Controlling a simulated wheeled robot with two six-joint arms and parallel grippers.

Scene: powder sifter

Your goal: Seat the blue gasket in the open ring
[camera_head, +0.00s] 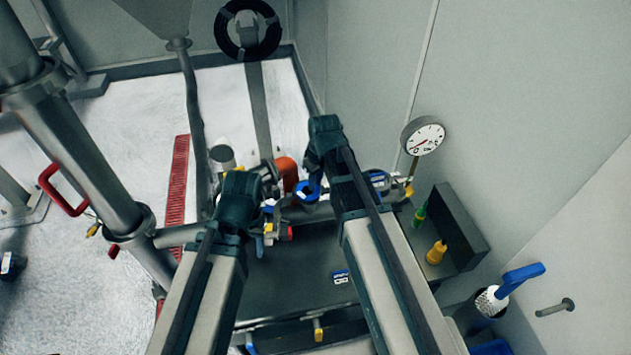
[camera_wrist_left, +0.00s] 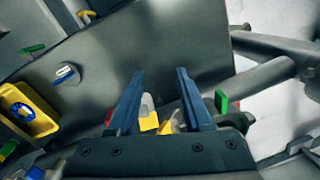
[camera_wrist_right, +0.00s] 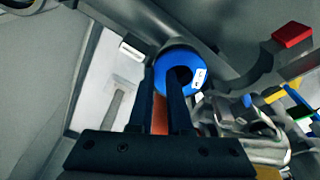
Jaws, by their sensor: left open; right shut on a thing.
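The blue gasket (camera_head: 306,193) is a thick blue ring with a dark hole and a small white label. In the right wrist view the gasket (camera_wrist_right: 205,85) is at the tips of my right gripper (camera_wrist_right: 165,75), which is shut on its edge. In the head view my right gripper (camera_head: 316,178) is beside the pipework. A grey round rim (camera_wrist_right: 178,43) shows just behind the gasket; I cannot tell whether it is the open ring or whether they touch. My left gripper (camera_wrist_left: 160,74) is open, its fingertips apart over the dark surface.
An orange-red pipe elbow (camera_head: 287,170) and several small valve fittings crowd around the grippers. A pressure gauge (camera_head: 423,137) stands at right, near green and yellow bottles (camera_head: 436,252). A blue-handled brush (camera_head: 520,279) stands further right. The dark bench (camera_head: 295,275) is mostly clear.

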